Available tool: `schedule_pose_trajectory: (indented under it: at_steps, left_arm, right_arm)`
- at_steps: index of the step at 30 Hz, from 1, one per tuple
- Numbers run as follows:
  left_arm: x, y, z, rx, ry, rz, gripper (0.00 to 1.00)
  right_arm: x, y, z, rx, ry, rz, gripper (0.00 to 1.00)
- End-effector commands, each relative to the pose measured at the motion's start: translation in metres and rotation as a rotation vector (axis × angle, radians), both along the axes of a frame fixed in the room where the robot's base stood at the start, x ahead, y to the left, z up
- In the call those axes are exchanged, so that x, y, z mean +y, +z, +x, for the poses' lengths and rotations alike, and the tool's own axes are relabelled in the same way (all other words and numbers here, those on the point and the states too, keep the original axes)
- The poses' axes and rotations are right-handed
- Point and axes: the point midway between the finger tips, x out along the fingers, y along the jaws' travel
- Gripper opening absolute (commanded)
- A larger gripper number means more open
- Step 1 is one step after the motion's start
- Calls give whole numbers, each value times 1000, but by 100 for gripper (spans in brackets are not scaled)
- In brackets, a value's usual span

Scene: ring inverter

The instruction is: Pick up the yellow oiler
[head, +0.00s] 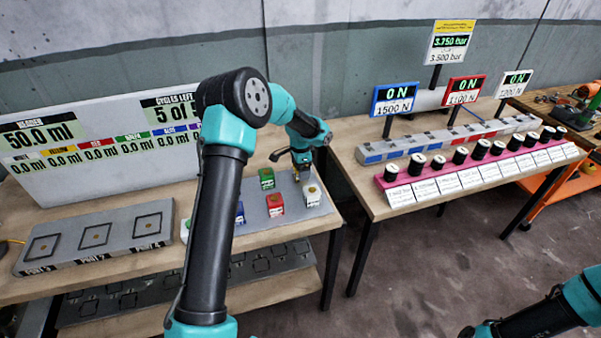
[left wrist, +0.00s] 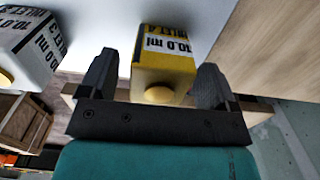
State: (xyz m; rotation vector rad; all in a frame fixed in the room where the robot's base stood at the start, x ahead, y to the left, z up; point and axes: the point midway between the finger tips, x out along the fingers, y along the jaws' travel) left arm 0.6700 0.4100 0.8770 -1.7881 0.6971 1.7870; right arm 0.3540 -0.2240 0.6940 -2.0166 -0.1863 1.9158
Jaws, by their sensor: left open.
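The yellow oiler (left wrist: 165,72) shows in the left wrist view, a small box with a "10.0 ml" label and a round yellow knob. My left gripper (left wrist: 155,78) is open, with one finger on each side of the oiler; I cannot tell whether either finger touches it. In the head view my left gripper (head: 301,164) is over the back right of the grey oiler mat (head: 257,221), and the gripper mostly hides the yellow oiler there. My right gripper is out of view; only part of my right arm shows at the lower right.
A green oiler (head: 266,178), a red oiler (head: 275,205), a white oiler (head: 312,195) and a blue oiler (head: 240,212) stand close by. The white one is nearest the gripper. A grey port plate (head: 70,252) lies at left. A second table with black spools stands at right.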

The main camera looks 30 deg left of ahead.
Motion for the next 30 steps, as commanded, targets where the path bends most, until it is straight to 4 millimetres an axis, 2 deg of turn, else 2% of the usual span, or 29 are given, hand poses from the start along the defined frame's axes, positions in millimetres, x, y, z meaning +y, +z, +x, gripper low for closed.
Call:
schedule_pose_trajectory:
  at_steps: [3, 6, 20, 30]
  left_arm:
    - [0, -14, -1, 2, 0, 1, 83]
    - [0, -19, 0, 1, 0, 1, 83]
    - [0, -19, -1, 1, 0, 1, 83]
    - [0, -19, -1, 1, 0, 1, 50]
  right_arm:
    - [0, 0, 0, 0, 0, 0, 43]
    - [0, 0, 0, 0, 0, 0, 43]
    - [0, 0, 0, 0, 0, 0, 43]
    - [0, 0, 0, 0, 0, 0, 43]
